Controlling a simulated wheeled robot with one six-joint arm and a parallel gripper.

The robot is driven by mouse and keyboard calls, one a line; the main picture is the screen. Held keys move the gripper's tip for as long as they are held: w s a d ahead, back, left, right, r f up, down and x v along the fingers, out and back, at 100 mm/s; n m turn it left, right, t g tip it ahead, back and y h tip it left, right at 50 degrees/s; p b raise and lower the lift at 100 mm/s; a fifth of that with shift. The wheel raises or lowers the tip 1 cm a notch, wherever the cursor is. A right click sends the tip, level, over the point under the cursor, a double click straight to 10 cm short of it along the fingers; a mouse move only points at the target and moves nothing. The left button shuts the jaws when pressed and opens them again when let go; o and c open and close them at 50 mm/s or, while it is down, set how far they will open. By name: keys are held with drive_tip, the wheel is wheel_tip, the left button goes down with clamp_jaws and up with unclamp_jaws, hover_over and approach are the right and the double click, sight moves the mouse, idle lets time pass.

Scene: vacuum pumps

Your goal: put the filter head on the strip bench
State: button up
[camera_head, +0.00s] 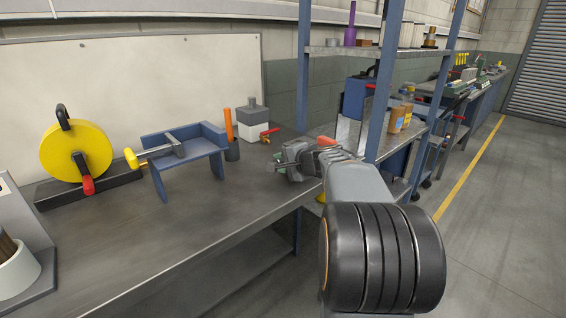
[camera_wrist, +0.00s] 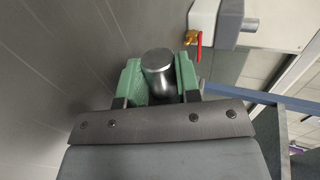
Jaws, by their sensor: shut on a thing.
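My gripper (camera_head: 283,166) is over the right end of the near grey bench (camera_head: 215,205). In the wrist view its green fingers (camera_wrist: 160,82) are shut on a shiny metal cylinder (camera_wrist: 158,62) with a round flat top, which I take to be the filter head. In the head view the held piece is small and mostly hidden by the gripper. I cannot tell whether it touches the bench top. Which bench is the strip bench is not marked in these frames.
A white and grey box (camera_head: 252,120) with a red-handled brass valve (camera_head: 269,134) stands behind the gripper. To the left are an orange-handled tool in a dark cup (camera_head: 232,150), a blue stand (camera_head: 185,150) and a yellow wheel (camera_head: 75,150). A blue shelf post (camera_head: 383,85) rises at right.

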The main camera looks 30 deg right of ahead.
drive_tip(key=shift+f+b, duration=0.25)
drive_tip(key=shift+b, duration=0.1)
drive_tip(key=o, duration=1.1)
drive_tip(key=shift+f, duration=0.1)
drive_tip(key=shift+s, duration=0.15)
drive_tip(key=p+v, duration=0.1)
drive_tip(key=v, duration=1.2)
drive_tip(key=shift+s+r, duration=0.25)
drive_tip(key=shift+r, duration=0.05)
drive_tip(key=shift+c, duration=0.5)
clamp_jaws()
